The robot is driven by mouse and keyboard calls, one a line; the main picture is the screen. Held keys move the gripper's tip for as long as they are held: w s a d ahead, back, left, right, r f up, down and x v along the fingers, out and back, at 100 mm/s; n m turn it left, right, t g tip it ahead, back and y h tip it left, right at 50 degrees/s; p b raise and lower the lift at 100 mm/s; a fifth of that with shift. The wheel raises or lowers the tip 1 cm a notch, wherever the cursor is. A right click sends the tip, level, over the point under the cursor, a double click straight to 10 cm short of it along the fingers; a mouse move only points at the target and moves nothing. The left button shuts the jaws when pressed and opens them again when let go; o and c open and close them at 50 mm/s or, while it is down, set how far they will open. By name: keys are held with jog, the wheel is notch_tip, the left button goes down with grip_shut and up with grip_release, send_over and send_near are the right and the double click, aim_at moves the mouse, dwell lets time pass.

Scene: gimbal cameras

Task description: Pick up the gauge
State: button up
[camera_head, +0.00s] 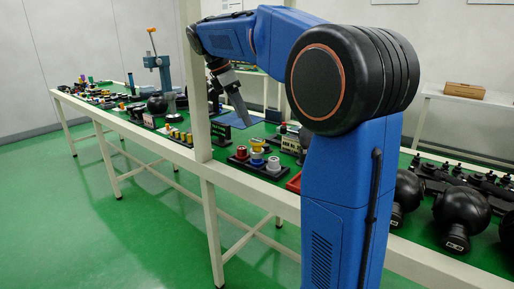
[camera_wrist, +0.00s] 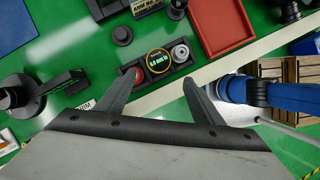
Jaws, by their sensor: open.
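A round gauge (camera_wrist: 158,61) with a yellow rim and a lit green readout sits in the middle of a black holder (camera_wrist: 185,67) in the wrist view. A red round piece is on its left and a grey round piece (camera_wrist: 181,52) on its right. In the head view, a yellow round piece (camera_head: 257,148) stands in the matching holder. My gripper (camera_wrist: 161,77) is open and empty, its two fingers on either side of the gauge in the picture and apart from it. In the head view, my gripper (camera_head: 238,108) points down over the table, behind the holder.
A red tray (camera_wrist: 222,22) lies to the right of the holder. A black instrument (camera_wrist: 40,92) lies to the left. A white table post (camera_head: 200,110) rises in front of the arm. Black round housings (camera_head: 462,208) crowd the table at the right. The green floor at the left is clear.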

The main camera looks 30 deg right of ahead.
aim_at(255, 140)
jog(key=x, duration=0.8)
jog(key=shift+f, duration=0.15)
jog(key=shift+w+x, duration=0.15)
jog(key=shift+x, duration=1.15)
jog(key=shift+w+x, duration=0.1)
jog(key=shift+x, duration=1.2)
jog(key=shift+d, duration=0.2)
jog(key=c, duration=1.2)
